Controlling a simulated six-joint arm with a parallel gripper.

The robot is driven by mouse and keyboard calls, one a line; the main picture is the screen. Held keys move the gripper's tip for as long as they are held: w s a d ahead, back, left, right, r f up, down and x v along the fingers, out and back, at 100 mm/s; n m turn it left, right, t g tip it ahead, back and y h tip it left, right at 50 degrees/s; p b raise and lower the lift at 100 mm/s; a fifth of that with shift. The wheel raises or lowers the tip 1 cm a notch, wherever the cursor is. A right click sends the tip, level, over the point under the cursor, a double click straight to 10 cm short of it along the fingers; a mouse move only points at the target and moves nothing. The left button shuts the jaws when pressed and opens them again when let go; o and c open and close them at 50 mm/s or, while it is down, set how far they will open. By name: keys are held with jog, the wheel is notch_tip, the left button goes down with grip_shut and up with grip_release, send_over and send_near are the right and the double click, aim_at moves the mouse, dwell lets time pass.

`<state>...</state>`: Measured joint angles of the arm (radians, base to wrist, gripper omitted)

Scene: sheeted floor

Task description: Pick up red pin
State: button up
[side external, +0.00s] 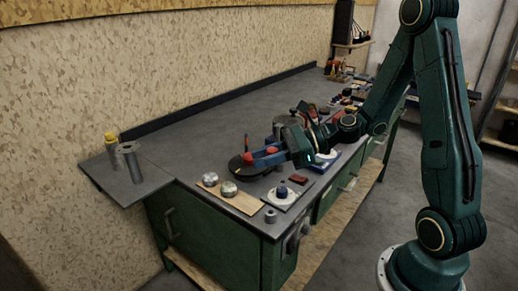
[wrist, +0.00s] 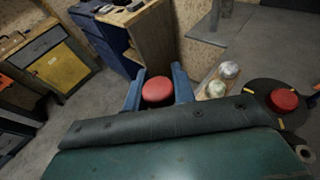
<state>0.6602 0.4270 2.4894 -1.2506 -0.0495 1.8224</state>
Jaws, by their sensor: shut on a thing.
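My gripper (side external: 264,155) has blue fingers and reaches over the bench's near edge area. In the wrist view my gripper (wrist: 158,92) is shut on a red round-topped pin (wrist: 158,89), which sits between the two fingers. The held pin (side external: 272,150) also shows as a red top between the fingers in the side view. Its lower part is hidden. A second red top (wrist: 284,100) stands on a dark disc (wrist: 262,88) with yellow marks, to the right in the wrist view. The disc (side external: 240,171) lies on the bench beneath and beside my fingers in the side view.
Two silvery balls (side external: 219,184) rest on a wooden board (side external: 243,204) left of the gripper. A white plate (side external: 280,202) with a blue knob and a small red block (side external: 298,179) lie near the front edge. The bench top (side external: 190,140) is clear towards the wall.

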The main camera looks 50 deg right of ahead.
jog(key=shift+r, duration=1.65)
